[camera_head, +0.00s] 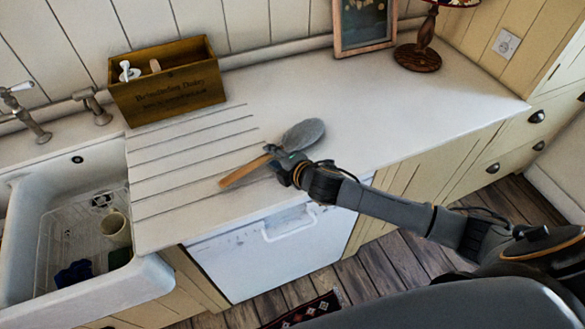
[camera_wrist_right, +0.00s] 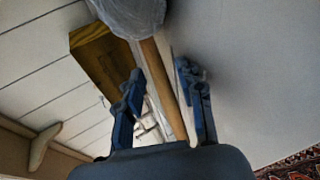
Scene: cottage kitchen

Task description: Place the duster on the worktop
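The duster has a grey fluffy head (camera_head: 303,134) and a wooden handle (camera_head: 243,172). It is over the draining grooves near the front of the white worktop (camera_head: 375,100); I cannot tell for certain whether it rests on the surface. My right gripper (camera_head: 279,158) is at the duster, by the top of the handle. In the right wrist view the handle (camera_wrist_right: 166,85) runs between the two blue fingers (camera_wrist_right: 160,75), which stand apart with a visible gap on the right side. The grey head (camera_wrist_right: 135,15) shows at the top there. My left gripper is out of view.
A wooden box (camera_head: 168,88) with small items stands at the back left. A white sink (camera_head: 150,280) holding a cup (camera_head: 117,229) lies at the left. A picture frame (camera_head: 363,25) and a lamp base (camera_head: 418,57) stand at the back right. The right part of the worktop is clear.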

